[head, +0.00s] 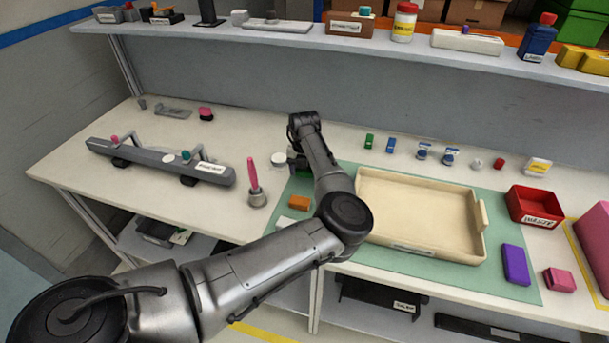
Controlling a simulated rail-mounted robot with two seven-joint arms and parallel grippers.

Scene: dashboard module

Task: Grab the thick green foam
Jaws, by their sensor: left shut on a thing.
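My left gripper (297,163) is low over the back left edge of the green mat (412,285), beside a white round piece. I cannot tell whether this block is the thick green foam. My right gripper is not in view.
A beige tray (478,243) lies on the mat, with an orange block (299,203) left of it and a purple block (515,265) right of it. A red bin (519,202) is further right. A grey bar assembly (155,163) lies at left. A shelf (270,33) spans the back.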

